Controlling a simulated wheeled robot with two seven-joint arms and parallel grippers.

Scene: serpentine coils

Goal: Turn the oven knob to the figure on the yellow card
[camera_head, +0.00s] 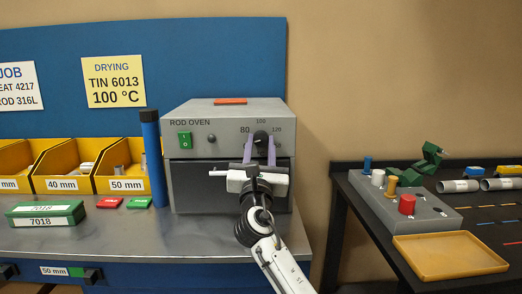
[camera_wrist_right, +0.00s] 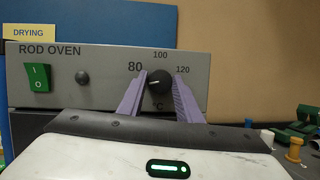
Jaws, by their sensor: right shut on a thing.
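The yellow card (camera_head: 114,82) on the blue back panel reads DRYING, TIN 6013, 100 °C. The grey rod oven (camera_head: 215,114) stands on the bench with a black knob (camera_head: 260,137) at the right of its front. Figures 80, 100 and 120 surround the knob. In the right wrist view the white mark on the knob (camera_wrist_right: 159,82) points left, just below the 80. My right gripper (camera_head: 260,148) has its purple fingers on either side of the knob and is shut on it. My left gripper is out of view.
A green switch (camera_head: 184,140) is on the oven front, and a blue tube (camera_head: 153,158) stands at its left. Yellow bins (camera_head: 62,180) and a green 7018 box (camera_head: 46,213) are further left. A side table holds a yellow tray (camera_head: 450,257) and a grey peg block (camera_head: 436,218).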

